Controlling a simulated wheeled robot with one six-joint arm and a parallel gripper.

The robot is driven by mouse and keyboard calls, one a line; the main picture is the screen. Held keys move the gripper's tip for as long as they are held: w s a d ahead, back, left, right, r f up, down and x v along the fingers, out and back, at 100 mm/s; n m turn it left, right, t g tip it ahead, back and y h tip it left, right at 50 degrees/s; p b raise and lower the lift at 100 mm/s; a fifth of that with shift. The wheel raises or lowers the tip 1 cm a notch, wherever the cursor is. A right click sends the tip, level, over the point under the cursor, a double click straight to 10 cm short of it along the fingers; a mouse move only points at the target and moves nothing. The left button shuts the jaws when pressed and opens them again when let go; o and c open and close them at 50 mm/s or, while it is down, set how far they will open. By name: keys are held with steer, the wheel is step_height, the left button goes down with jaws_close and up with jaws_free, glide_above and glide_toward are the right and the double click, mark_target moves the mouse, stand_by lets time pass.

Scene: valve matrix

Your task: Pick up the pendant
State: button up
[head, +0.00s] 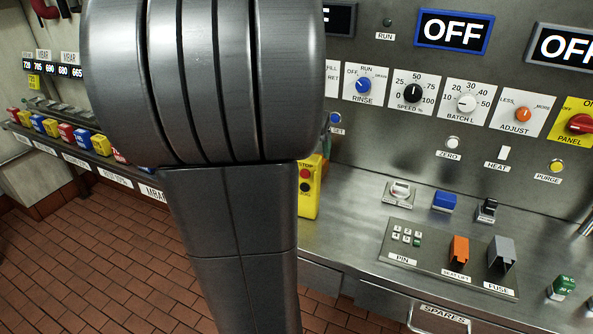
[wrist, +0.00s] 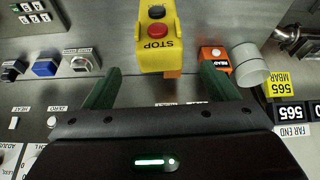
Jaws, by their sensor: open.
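The pendant (head: 307,200) is a yellow box with a red button, a dark button and a STOP label. In the head view it stands at the left end of the steel bench, partly hidden by my arm. In the wrist view the pendant (wrist: 157,53) appears upside down at the top centre. My gripper (wrist: 161,70) is open, with a dark green finger on each side of the picture. The pendant lines up with the gap, apart from both fingers. My gripper is hidden behind my arm in the head view.
A control panel (head: 437,125) with knobs rises behind the bench. On the bench are a PIN plate (head: 425,262) and small switches. In the wrist view an orange box (wrist: 214,59) and a pale cylinder (wrist: 250,63) are right of the pendant. A shelf of coloured blocks (head: 68,132) is at left.

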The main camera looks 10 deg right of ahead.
steer(key=x, duration=0.4)
steer(key=shift+f, duration=0.1)
steer(key=shift+s+p+x, duration=0.2)
steer(key=shift+p+x, duration=0.1)
steer(key=shift+x, duration=2.45)
steer(key=shift+a+f, duration=0.1)
